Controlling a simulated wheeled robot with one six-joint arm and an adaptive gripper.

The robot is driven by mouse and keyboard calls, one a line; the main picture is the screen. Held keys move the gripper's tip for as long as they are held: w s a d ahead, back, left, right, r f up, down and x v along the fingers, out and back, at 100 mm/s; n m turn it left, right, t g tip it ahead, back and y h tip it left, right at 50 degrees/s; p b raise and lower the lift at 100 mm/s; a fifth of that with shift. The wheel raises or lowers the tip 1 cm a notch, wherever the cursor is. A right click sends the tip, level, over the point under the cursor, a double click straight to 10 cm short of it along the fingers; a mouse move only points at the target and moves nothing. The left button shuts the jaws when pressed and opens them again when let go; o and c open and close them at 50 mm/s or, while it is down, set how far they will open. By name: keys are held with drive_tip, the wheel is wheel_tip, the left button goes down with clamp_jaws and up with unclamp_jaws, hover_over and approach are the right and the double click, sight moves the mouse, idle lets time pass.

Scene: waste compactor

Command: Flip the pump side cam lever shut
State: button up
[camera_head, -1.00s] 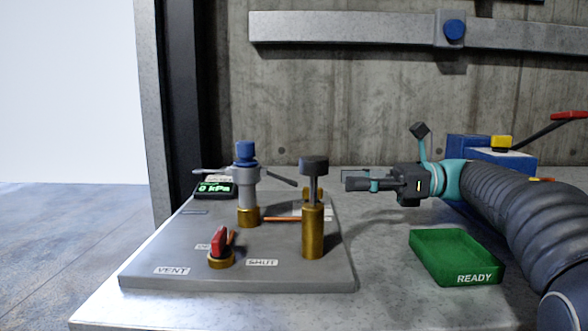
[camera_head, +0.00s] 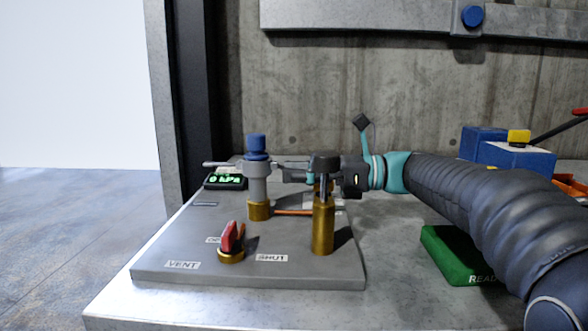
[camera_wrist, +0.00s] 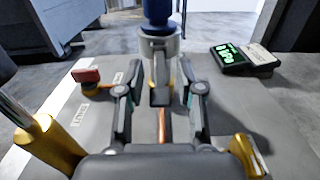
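The grey coupling with a blue top (camera_head: 257,170) stands upright on a brass base, and one lever (camera_head: 222,164) sticks out to the left. In the wrist view the coupling (camera_wrist: 160,45) is straight ahead, with a short grey lever part (camera_wrist: 160,92) pointing toward me between my fingers. My gripper (camera_head: 298,172) is at the coupling's right side, partly hidden behind the brass post. In the wrist view my gripper (camera_wrist: 160,98) is open, fingers on either side of that lever part with gaps visible. Contact cannot be told.
The dark-capped brass post (camera_head: 323,225) stands close in front of my gripper. A red-handled valve (camera_head: 230,238) is at the plate's front. A gauge with green digits (camera_head: 226,181) sits behind the coupling. A green READY tray (camera_head: 447,262) lies under my arm.

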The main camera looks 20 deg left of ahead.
drive_tip(key=shift+s+a, duration=0.15)
drive_tip(key=shift+a, duration=0.25)
clamp_jaws()
drive_tip(key=f+b, duration=0.1)
drive_tip(key=b, duration=0.2)
drive_tip(key=shift+y, duration=0.4)
drive_tip(key=shift+a+r+g+b, duration=0.1)
drive_tip(key=shift+g+b, duration=0.2)
drive_tip(key=shift+b, duration=0.55)
drive_tip(key=shift+r+y, duration=0.1)
drive_tip(key=shift+y, duration=0.2)
drive_tip(key=shift+r, duration=0.15)
